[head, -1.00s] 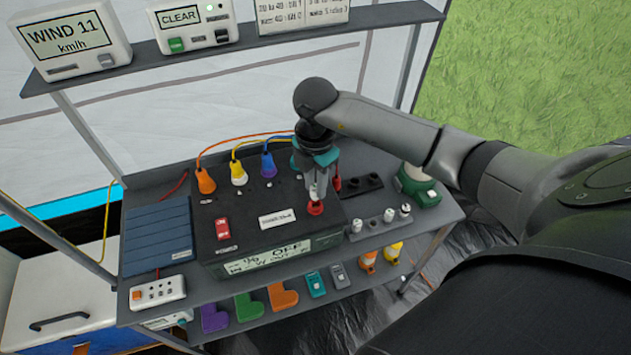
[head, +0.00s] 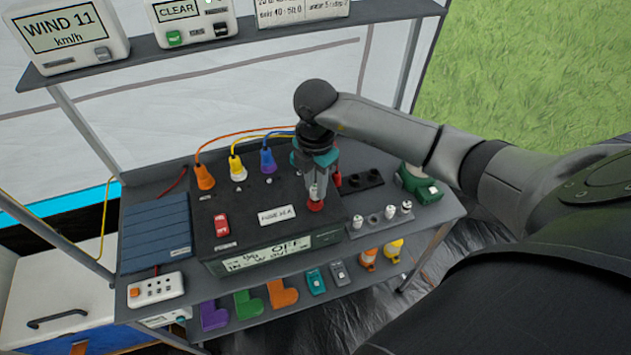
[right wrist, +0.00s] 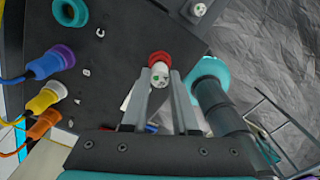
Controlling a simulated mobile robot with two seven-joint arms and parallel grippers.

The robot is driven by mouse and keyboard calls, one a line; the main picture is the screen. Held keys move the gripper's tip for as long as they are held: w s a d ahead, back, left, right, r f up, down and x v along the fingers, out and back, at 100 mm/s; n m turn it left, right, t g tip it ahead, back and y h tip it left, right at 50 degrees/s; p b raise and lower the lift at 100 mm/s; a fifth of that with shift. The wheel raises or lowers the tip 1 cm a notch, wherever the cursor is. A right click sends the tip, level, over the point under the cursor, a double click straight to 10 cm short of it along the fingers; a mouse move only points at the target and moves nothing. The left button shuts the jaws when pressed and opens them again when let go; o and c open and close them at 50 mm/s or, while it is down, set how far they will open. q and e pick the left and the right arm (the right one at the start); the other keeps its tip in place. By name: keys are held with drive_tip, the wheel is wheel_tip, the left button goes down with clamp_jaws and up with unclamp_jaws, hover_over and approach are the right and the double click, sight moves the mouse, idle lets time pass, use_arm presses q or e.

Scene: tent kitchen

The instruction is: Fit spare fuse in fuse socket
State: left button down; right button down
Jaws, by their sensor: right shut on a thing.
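My right gripper (head: 316,192) points down over the front right of the dark power box (head: 240,205). It is shut on a white fuse with a green mark on its end, which shows in the right wrist view (right wrist: 160,76). The red fuse socket (head: 315,206) is a round ring directly under the fingertips; it also shows just beyond the fuse in the right wrist view (right wrist: 159,58). The fuse is at the socket, but I cannot tell how deep it sits. My left gripper is out of view.
A rack right of the box holds several white fuses (head: 390,212). A green and white device (head: 418,186) stands behind it. Orange (head: 204,178), yellow (head: 237,170) and blue (head: 268,163) cabled plugs stand at the box's back. A red switch (head: 222,225) is at its left.

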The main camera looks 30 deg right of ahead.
drive_tip(key=shift+f+b, duration=0.45)
drive_tip(key=shift+f, duration=0.3)
drive_tip(key=c, duration=0.6)
unclamp_jaws()
